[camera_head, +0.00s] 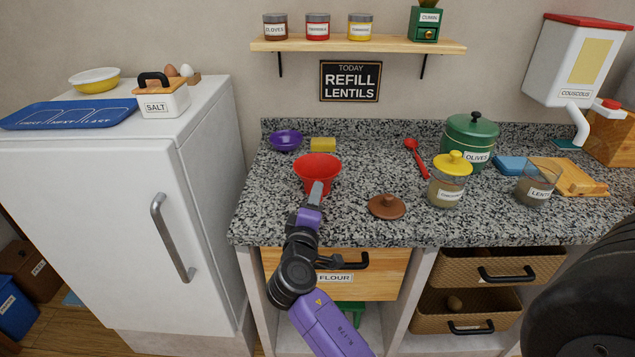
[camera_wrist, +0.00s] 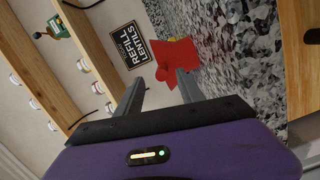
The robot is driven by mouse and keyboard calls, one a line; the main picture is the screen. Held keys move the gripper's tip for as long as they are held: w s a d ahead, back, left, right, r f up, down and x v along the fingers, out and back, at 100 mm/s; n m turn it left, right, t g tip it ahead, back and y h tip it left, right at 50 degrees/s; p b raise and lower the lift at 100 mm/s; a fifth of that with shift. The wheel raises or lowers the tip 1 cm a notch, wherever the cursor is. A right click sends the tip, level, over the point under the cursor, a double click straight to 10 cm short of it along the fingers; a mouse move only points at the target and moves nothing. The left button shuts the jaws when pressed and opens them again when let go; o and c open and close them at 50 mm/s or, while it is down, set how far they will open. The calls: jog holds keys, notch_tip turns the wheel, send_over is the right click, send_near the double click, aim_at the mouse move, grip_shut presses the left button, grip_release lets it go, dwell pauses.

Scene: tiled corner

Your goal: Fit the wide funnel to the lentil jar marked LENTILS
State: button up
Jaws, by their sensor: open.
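The red wide funnel (camera_head: 318,168) is on the left part of the granite counter, mouth up. It also shows in the wrist view (camera_wrist: 180,60), just beyond my fingertips. My gripper (camera_head: 317,190) is open and empty, in front of the funnel and overlapping its lower part in the head view. In the wrist view the two fingers of my gripper (camera_wrist: 160,82) stand apart, pointing at the funnel; I cannot tell whether they touch it. The glass jar marked LENTILS (camera_head: 537,187) stands at the right of the counter, partly filled, with no lid showing on it.
A yellow-lidded jar (camera_head: 447,187), the green OLIVES pot (camera_head: 470,138) and a red spoon (camera_head: 416,158) stand between funnel and lentil jar.

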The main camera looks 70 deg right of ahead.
jog(key=x, duration=0.2)
jog(key=p+x, duration=0.1)
jog(key=x, duration=0.2)
jog(key=shift+s+d+f, duration=0.1)
jog(key=shift+d+f, duration=0.05)
jog(key=shift+f, duration=0.1)
grip_shut()
dwell(1.2)
